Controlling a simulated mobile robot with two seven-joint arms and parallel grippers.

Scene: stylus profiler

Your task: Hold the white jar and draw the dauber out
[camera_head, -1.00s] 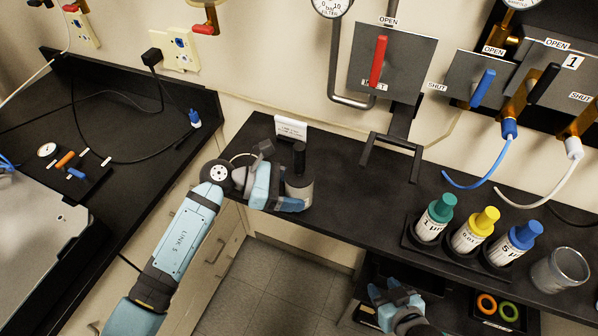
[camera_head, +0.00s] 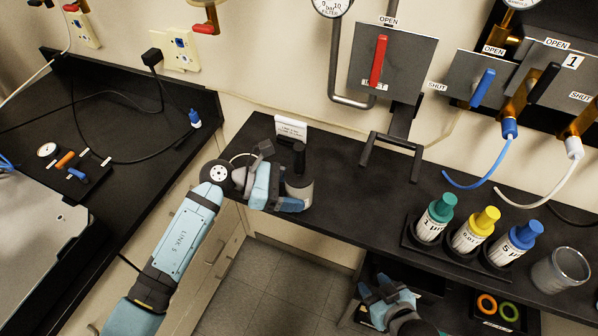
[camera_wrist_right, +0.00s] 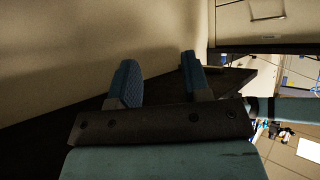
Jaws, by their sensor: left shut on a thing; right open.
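The white jar (camera_head: 301,189), greyish in this light, stands upright on the black bench near its front edge. The dauber (camera_head: 299,157) stands up from its top as a dark handle. My left gripper (camera_head: 292,204) is shut on the jar low on its body, coming in from the left. My right gripper (camera_head: 376,289) is open and empty, low in front of the bench and right of the jar. In the right wrist view its two blue fingers (camera_wrist_right: 160,82) are apart with nothing between them; neither jar nor dauber shows there.
A white sign (camera_head: 291,128) stands behind the jar. A dark bracket (camera_head: 393,148) sits at the wall to the right. A rack holds bottles with green (camera_head: 441,207), yellow and blue caps, beside a clear beaker (camera_head: 561,270). Bench between jar and rack is clear.

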